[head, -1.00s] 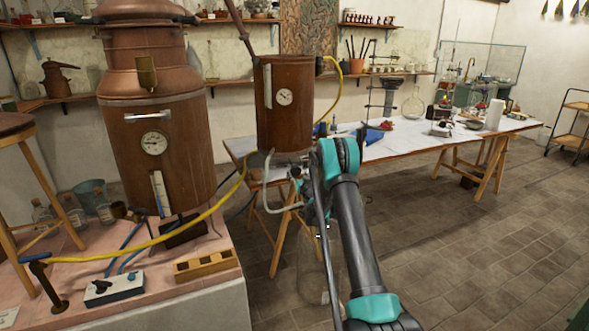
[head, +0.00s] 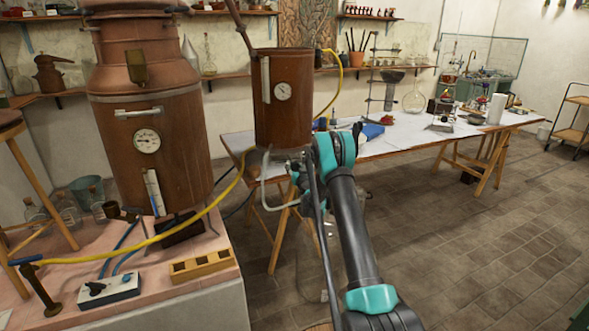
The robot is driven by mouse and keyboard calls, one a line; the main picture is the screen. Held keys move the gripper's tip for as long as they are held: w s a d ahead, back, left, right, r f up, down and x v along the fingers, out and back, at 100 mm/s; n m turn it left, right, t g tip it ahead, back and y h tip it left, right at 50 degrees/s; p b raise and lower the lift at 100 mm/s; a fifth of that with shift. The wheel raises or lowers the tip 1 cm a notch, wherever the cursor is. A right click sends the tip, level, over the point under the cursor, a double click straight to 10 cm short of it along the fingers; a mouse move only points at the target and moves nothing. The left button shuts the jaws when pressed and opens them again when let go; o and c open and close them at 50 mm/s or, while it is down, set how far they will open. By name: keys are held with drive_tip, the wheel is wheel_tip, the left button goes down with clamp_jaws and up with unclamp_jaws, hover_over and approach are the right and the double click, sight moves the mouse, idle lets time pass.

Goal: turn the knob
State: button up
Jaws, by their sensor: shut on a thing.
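My gripper (head: 299,170) is at the underside of a small copper vessel (head: 291,117) and is mostly hidden behind my own wrist. It is shut on a small part there. That part is hidden, and I cannot make out whether it is a knob. A black knob (head: 96,288) shows on a white control box (head: 109,291) on the pink bench at the lower left, well apart from my gripper.
A large copper still (head: 180,130) stands left on the pink-topped bench. A yellow hose (head: 165,235) runs across in front of it. A pale bent pipe (head: 264,185) hangs below the small vessel. A worktable (head: 405,135) stands behind. The floor at right is free.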

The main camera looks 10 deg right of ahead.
idle(0.3)
drive_tip(key=m, duration=0.7)
drive_tip(key=shift+m, duration=0.3)
drive_tip(key=m, duration=0.3)
drive_tip(key=shift+m, duration=0.3)
drive_tip(key=m, duration=0.3)
drive_tip(key=shift+d+f+m, duration=0.1)
drive_tip(key=shift+m, duration=0.3)
drive_tip(key=m, duration=1)
drive_tip(key=shift+m, duration=0.4)
drive_tip(key=shift+s+m, duration=0.1)
drive_tip(key=shift+m, duration=1.8)
